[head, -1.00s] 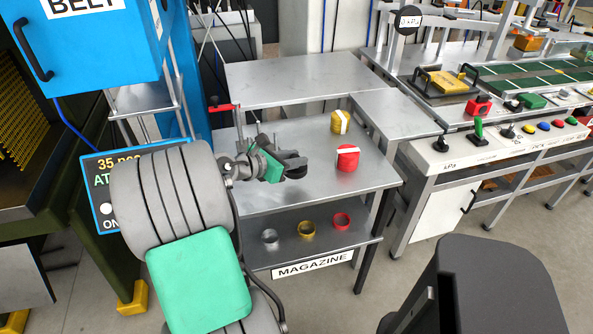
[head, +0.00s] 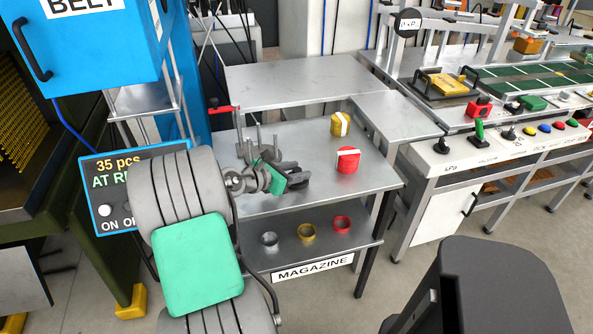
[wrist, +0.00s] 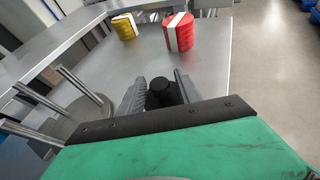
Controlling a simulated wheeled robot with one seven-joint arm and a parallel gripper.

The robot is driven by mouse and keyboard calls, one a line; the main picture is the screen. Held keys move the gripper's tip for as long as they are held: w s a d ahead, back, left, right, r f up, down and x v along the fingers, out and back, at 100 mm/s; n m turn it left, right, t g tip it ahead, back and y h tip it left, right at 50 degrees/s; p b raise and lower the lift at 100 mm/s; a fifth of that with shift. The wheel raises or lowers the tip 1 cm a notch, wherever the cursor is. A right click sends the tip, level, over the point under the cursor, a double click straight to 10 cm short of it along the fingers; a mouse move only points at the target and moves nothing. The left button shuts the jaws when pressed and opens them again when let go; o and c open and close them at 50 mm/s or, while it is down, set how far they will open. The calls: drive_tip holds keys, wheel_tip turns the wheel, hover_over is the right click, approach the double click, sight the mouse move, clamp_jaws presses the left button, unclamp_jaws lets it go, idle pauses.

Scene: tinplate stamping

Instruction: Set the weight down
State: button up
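The weight (wrist: 163,94) is a small black cylinder with a round knob-like top in the wrist view. It sits between the two grey fingers of my gripper (wrist: 160,92), which appear shut on it. In the head view my gripper (head: 291,177) is low over the steel table (head: 318,190), left of the red roll. The weight is hard to make out there against the dark fingers. Its underside is hidden, so I cannot tell whether it touches the tabletop.
A red roll (head: 348,160) and a yellow roll (head: 340,124), each with a white band, stand right of and behind my gripper. Upright metal posts (wrist: 84,86) stand close on the left. The table's front right is clear.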

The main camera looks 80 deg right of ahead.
drive_tip(key=shift+o, duration=0.5)
drive_tip(key=shift+r, duration=0.15)
drive_tip(key=p+v, duration=0.1)
drive_tip(key=v, duration=1.1)
drive_tip(key=w+a+m+t, duration=0.1)
drive_tip(key=w, duration=0.1)
drive_tip(key=w+a+f+m+t+y, duration=0.1)
drive_tip(key=w+a, duration=0.1)
drive_tip(key=w+a+f+t, duration=0.1)
drive_tip(key=w+a, duration=0.1)
drive_tip(key=w, duration=0.1)
drive_tip(key=shift+w+f+m+t, duration=0.1)
drive_tip(key=shift+f+m+t, duration=0.1)
drive_tip(key=shift+m+t, duration=0.2)
drive_tip(key=w+a+f+m+t+y, duration=0.1)
drive_tip(key=w+a+m+t+y, duration=0.1)
drive_tip(key=w+a, duration=0.35)
drive_tip(key=w+a+f+m+t+y, duration=0.1)
drive_tip(key=w+a+m+t+y, duration=0.15)
drive_tip(key=a, duration=0.55)
drive_tip(key=s+a+m+y, duration=0.1)
drive_tip(key=a+m+y, duration=0.2)
drive_tip(key=a, duration=2.2)
drive_tip(key=t+y, duration=0.1)
drive_tip(key=y, duration=0.2)
drive_tip(key=shift+s+a+r+m, duration=0.15)
drive_tip(key=shift+a+r+m, duration=0.15)
drive_tip(key=shift+r+m, duration=0.05)
drive_tip(key=shift+c, duration=0.4)
